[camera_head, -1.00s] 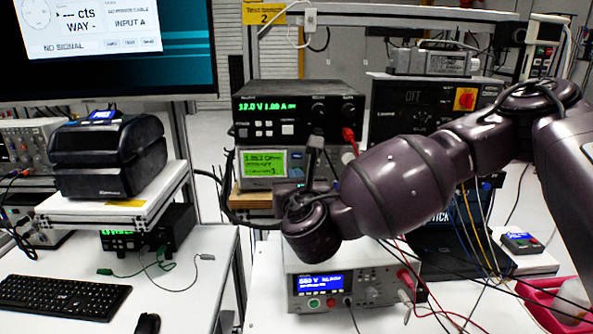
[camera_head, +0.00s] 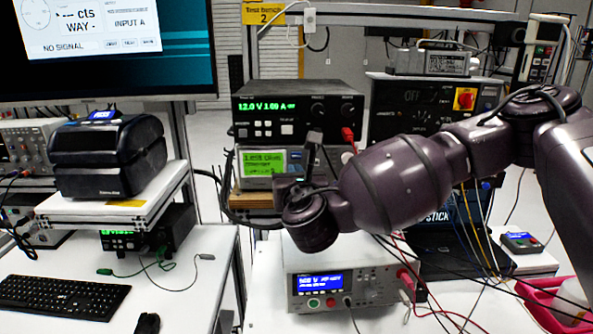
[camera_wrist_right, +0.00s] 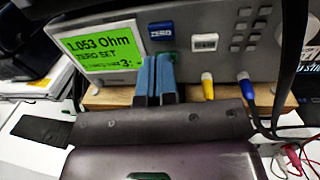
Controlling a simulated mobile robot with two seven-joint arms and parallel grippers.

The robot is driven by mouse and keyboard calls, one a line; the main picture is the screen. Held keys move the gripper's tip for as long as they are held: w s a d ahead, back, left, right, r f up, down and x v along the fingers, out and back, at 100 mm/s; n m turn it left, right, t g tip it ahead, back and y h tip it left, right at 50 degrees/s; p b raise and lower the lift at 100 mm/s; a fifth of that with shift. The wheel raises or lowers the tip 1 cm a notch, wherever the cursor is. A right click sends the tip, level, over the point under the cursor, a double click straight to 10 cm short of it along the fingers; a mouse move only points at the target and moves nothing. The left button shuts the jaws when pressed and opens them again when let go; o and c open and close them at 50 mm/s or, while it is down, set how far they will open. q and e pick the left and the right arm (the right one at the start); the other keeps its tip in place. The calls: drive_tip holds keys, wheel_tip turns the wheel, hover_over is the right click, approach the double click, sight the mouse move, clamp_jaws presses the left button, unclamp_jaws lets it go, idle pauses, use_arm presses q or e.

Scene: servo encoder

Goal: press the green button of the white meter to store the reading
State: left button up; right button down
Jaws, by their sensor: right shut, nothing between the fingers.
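The white meter (camera_head: 262,164) stands on a wooden board on the shelf under the black power supply, its right part hidden by my right arm in the head view. In the right wrist view its front (camera_wrist_right: 198,65) fills the top, with a lit green display (camera_wrist_right: 103,47) reading 1.053 Ohm and ZERO SET. A blue ZERO button (camera_wrist_right: 161,31) sits right of the display. The green button (camera_wrist_right: 172,56) is below it, partly covered by my fingertips. My right gripper (camera_wrist_right: 156,62) is shut and empty, its blue fingertips at the green button; contact cannot be told. My left gripper is out of view.
A pale labelled button (camera_wrist_right: 204,42) is right of the green one. Yellow (camera_wrist_right: 208,86) and blue (camera_wrist_right: 246,88) plugs stick out below it, close to my fingers. A black power supply (camera_head: 298,112) is above the meter. Another bench instrument (camera_head: 340,285) stands below my arm.

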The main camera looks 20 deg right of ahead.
drive_tip(key=shift+w+d, duration=0.1)
drive_tip(key=shift+w, duration=0.15)
drive_tip(key=shift+s, duration=0.2)
idle(0.4)
drive_tip(key=shift+s+a, duration=0.3)
drive_tip(key=shift+s, duration=0.5)
drive_tip(key=s+a, duration=0.2)
drive_tip(key=s, duration=0.5)
idle(0.4)
drive_tip(key=shift+s, duration=0.1)
idle(0.5)
